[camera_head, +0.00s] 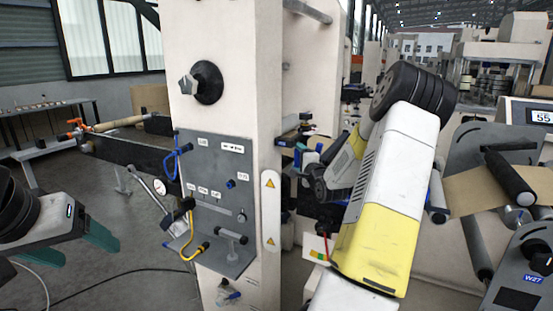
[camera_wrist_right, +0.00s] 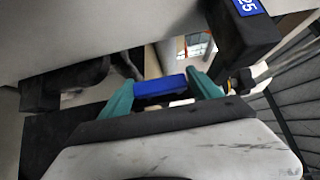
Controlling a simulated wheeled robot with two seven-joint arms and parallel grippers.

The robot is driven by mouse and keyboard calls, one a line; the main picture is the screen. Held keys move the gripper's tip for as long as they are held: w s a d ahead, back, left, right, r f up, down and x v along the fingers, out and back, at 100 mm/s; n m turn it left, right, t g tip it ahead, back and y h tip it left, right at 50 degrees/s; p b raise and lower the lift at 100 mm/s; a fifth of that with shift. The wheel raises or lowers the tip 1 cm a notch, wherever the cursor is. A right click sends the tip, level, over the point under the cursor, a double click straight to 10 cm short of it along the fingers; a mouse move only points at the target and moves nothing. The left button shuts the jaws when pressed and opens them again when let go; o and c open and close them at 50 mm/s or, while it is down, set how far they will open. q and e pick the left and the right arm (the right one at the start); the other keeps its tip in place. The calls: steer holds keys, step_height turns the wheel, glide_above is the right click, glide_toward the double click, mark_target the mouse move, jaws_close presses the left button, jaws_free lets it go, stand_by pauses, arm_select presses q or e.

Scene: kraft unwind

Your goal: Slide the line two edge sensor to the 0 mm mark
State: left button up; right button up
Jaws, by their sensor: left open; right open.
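In the right wrist view, a blue block (camera_wrist_right: 160,90) lies between the two teal fingers of my right gripper (camera_wrist_right: 161,82). It may be the edge sensor, but its line number does not show. The fingers are open beside it; I cannot tell whether they touch it. In the head view my white and yellow right arm hides most of that area, and a small blue part (camera_head: 308,156) shows left of the arm. No 0 mm mark is readable. My left gripper (camera_head: 90,254) is open and empty at the lower left, away from the machine.
A dark block with a blue label reading 25 (camera_wrist_right: 245,30) stands close to the right finger. A cream machine column (camera_head: 222,70) carries a grey panel (camera_head: 215,205) with blue and yellow hoses. A brown web (camera_head: 470,190) and a W27 unit (camera_head: 525,265) are at the right.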

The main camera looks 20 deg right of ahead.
jaws_close()
steer(key=shift+s+a, duration=0.25)
jaws_free()
steer(key=s, duration=0.7)
steer(key=shift+s+a, duration=0.25)
steer(key=shift+s, duration=0.15)
